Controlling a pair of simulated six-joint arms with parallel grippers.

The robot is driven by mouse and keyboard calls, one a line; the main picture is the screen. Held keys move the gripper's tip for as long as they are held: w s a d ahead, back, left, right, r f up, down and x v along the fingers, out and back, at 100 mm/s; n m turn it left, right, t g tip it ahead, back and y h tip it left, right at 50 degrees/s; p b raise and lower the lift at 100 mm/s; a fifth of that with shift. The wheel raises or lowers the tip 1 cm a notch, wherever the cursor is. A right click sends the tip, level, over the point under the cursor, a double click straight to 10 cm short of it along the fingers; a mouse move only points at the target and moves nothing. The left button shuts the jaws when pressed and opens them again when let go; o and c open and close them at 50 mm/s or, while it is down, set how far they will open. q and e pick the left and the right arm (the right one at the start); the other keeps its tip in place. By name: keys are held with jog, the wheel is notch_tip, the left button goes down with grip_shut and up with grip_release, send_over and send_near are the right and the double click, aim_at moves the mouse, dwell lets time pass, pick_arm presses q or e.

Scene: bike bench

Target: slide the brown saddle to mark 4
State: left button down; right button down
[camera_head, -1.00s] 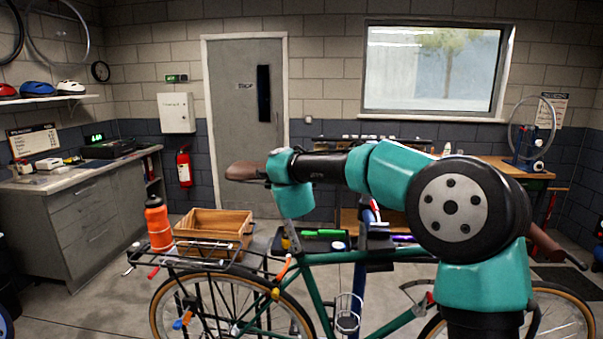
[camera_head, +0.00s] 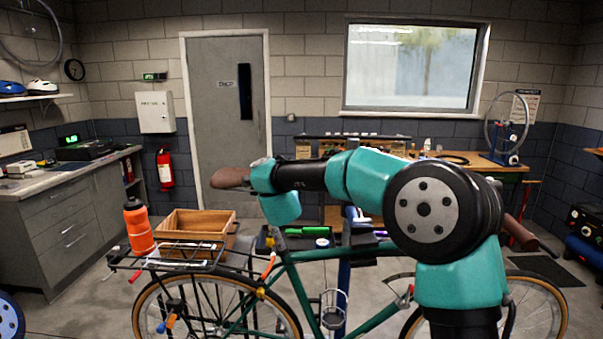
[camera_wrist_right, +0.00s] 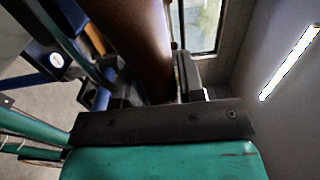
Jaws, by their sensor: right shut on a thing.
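The brown saddle (camera_head: 231,178) is above the green bike frame (camera_head: 330,254), left of centre in the head view, with its left end showing. My right arm's teal link covers the rest. In the right wrist view the saddle (camera_wrist_right: 135,40) runs down from the top edge into my right gripper (camera_wrist_right: 150,95), whose dark fingers are shut on it. In the head view the right gripper's fingers are hidden behind the arm. My left gripper is in neither view. No numbered mark can be made out, and the saddle's post is hidden.
A tray with green-handled tools (camera_head: 305,232) is behind the frame. Brown handlebar grips (camera_head: 520,233) are at the right. Floor is open at the left.

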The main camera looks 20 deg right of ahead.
jog(key=shift+d+f, duration=0.1)
jog(key=shift+f, duration=0.15)
jog(key=c, duration=0.7)
grip_release()
jog(key=v, duration=1.7)
jog(key=shift+s+r, duration=0.1)
jog(key=shift+s, duration=0.1)
